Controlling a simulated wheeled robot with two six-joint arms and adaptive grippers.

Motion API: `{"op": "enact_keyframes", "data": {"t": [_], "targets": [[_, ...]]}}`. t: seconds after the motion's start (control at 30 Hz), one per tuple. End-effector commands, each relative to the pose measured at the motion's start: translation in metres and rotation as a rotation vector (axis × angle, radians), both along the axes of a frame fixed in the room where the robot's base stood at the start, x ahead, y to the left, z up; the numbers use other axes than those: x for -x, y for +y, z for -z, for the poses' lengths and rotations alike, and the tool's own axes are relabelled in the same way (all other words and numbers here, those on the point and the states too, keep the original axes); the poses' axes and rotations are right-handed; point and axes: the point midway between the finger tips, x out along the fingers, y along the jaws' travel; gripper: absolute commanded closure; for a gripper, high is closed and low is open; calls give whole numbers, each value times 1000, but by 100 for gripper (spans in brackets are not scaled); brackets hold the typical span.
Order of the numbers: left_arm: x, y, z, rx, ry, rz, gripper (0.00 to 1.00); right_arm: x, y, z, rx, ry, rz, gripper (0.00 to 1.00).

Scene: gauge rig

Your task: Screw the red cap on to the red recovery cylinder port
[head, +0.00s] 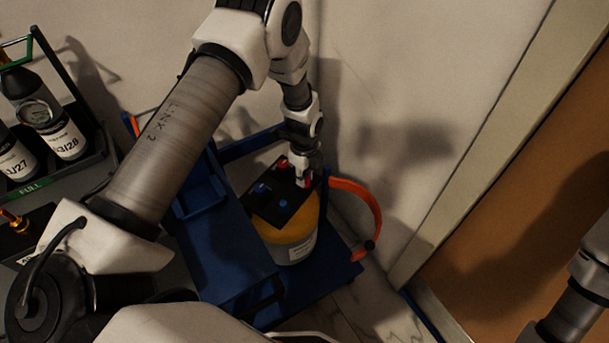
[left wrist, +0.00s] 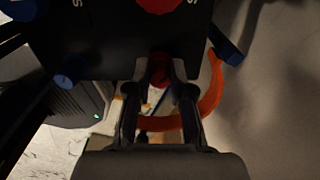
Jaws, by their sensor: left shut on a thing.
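The recovery cylinder (head: 285,240) is yellow with a white label and stands in a blue cart. Its black top plate (head: 268,200) carries blue and red fittings. My left gripper (head: 306,181) is at the plate's right corner, pointing down. It is shut on the small red cap, which shows between the fingertips in the left wrist view (left wrist: 160,68), at the plate's edge. The red port under the cap is hidden, so I cannot tell whether the cap touches it or is seated. A larger red knob (left wrist: 160,4) and a blue knob (left wrist: 70,72) are nearby. My right gripper is out of view.
An orange hose (head: 372,205) curves beside the cylinder on the right. The blue cart (head: 225,265) surrounds it, close to the wall. A rack (head: 75,170) of dark labelled bottles is at the left. A brown door panel (head: 530,180) is at the right.

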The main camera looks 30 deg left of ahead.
Motion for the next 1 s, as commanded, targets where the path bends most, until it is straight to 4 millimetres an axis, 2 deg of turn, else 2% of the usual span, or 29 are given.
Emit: {"op": "enact_keyframes", "data": {"t": [0.13, 0.4, 0.47, 0.7, 0.87, 0.9, 0.93, 1.0], "targets": [[4, 0, 2, 1, 10, 191, 95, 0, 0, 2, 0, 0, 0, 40], [4, 0, 2, 2, 12, 215, 95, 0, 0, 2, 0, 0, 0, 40], [4, 0, 3, 2, 12, 264, 98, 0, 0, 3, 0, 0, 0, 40], [5, 0, 2, 2, 13, 475, 98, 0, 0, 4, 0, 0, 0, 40], [5, 0, 3, 2, 14, 489, 98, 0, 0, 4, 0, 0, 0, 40], [5, 0, 3, 2, 14, 489, 75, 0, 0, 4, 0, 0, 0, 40], [5, 0, 3, 2, 14, 488, 65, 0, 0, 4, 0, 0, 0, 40], [4, 0, 2, 2, 13, 488, 62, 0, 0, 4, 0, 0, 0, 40]]}}
